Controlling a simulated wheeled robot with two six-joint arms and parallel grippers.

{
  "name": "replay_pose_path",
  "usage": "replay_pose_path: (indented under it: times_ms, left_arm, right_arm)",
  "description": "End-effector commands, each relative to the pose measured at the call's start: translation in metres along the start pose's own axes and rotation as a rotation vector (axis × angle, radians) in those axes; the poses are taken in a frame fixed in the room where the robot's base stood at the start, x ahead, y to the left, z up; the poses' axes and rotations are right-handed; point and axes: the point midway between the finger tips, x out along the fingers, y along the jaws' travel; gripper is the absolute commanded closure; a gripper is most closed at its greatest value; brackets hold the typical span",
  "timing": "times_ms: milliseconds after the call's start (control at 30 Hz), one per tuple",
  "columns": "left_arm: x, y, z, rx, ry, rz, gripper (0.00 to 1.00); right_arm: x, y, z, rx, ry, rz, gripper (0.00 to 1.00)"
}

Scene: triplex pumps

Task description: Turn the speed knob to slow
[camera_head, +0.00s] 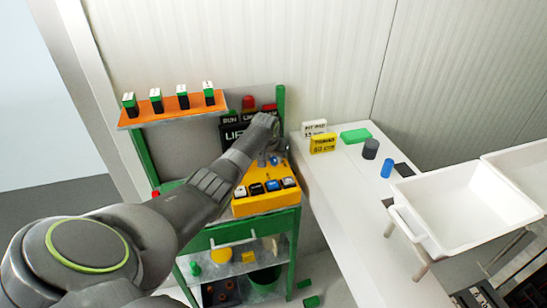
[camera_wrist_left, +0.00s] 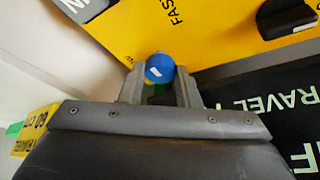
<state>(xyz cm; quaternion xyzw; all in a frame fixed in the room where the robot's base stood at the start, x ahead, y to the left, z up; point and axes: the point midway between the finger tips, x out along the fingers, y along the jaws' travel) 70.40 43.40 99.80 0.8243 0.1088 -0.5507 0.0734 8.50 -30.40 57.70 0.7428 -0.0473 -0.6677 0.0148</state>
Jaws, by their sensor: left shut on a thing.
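The yellow control panel (camera_head: 283,175) sits on a green-framed cart. In the left wrist view the panel (camera_wrist_left: 130,25) carries a round blue knob (camera_wrist_left: 159,68) with a white mark. My left gripper (camera_wrist_left: 160,88) is shut on this blue knob, one finger on each side. A black knob (camera_wrist_left: 287,18) stands further right on the panel, clear of the fingers. A partly cut-off "FAST" label (camera_wrist_left: 177,10) lies between the two knobs. In the head view my left gripper (camera_head: 268,155) is over the panel's upper part and hides some of it. My right gripper is not in view.
Several rocker switches (camera_head: 267,187) line the panel's near edge. A black sign (camera_head: 235,133) stands behind. A white table (camera_head: 350,215) with blocks and a white tray (camera_head: 470,205) is at the right.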

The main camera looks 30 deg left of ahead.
Motion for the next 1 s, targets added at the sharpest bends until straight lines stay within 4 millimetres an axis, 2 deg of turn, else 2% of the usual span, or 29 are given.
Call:
replay_pose_path:
  times_ms: [267, 533, 767, 1000]
  left_arm:
    - [-0.002, 0.002, -0.001, -0.142, 0.000, -0.058, 0.93]
    - [0.000, 0.004, -0.001, -0.370, 0.001, -0.153, 0.93]
    - [0.003, 0.006, -0.002, -0.572, 0.002, -0.237, 0.93]
    - [0.006, 0.007, -0.003, -0.783, 0.004, -0.323, 0.93]
  right_arm:
    - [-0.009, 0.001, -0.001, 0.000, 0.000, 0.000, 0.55]
    - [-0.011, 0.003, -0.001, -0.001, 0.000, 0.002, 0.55]
    - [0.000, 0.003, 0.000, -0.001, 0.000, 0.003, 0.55]
    - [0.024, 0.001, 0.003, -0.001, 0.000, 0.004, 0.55]
